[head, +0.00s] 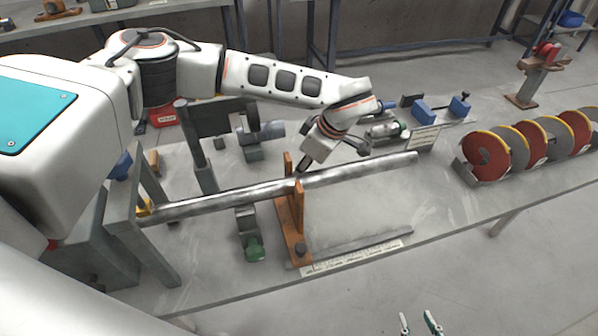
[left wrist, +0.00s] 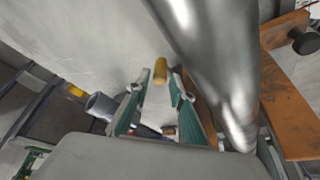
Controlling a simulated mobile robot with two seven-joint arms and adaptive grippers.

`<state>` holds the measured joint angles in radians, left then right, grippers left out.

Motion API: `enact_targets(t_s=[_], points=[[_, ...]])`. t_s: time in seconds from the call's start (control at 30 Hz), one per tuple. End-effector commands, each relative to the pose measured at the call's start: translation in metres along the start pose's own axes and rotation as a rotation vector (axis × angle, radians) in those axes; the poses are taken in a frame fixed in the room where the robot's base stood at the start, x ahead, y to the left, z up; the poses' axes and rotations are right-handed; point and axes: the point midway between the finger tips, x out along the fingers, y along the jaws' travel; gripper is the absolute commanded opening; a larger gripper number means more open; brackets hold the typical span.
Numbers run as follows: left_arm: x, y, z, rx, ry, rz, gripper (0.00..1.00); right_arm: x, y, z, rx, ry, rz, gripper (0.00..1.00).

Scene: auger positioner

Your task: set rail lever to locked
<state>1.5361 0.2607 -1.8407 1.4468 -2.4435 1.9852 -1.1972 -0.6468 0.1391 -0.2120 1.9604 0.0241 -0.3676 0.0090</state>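My left gripper (head: 303,166) is just behind the long steel shaft, by the orange support. In the left wrist view its green-padded fingers (left wrist: 157,92) are apart. A yellow-orange cylindrical grip (left wrist: 160,70), which may be the rail lever's handle, shows just beyond the space between the fingertips. I cannot tell whether they touch it. The head view does not clearly show this grip. I cannot read the lever's setting. My right gripper (head: 418,323) shows only its two green-tipped fingers at the bottom edge, apart and empty.
The steel shaft (head: 230,197) crosses the bench and passes close beside my left fingers in the wrist view (left wrist: 215,60). The orange support (head: 292,225) stands near it. A rack of red and grey discs (head: 487,157) is at right. The front right bench top is clear.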

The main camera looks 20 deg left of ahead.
Motion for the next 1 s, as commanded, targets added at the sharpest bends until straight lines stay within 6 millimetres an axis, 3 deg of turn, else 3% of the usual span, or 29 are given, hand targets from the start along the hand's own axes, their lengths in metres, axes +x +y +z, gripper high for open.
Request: enact_targets(t_s=[0.2, 0.53, 0.63, 1.0], points=[[0.021, 0.000, 0.001, 0.000, -0.002, 0.000, 0.23, 0.000, -0.001, -0.001, 0.003, 0.001, 0.000, 0.35], [0.025, 0.001, 0.001, -0.001, -0.002, 0.001, 0.23, 0.000, -0.001, -0.001, 0.002, 0.001, -0.001, 0.35], [0.025, 0.000, 0.001, -0.001, -0.002, 0.001, 0.00, 0.000, -0.001, -0.001, 0.001, 0.001, -0.001, 0.35], [0.025, 0.002, -0.001, -0.029, -0.001, -0.009, 0.00, -0.001, 0.000, -0.001, 0.000, 0.001, -0.001, 0.35]])
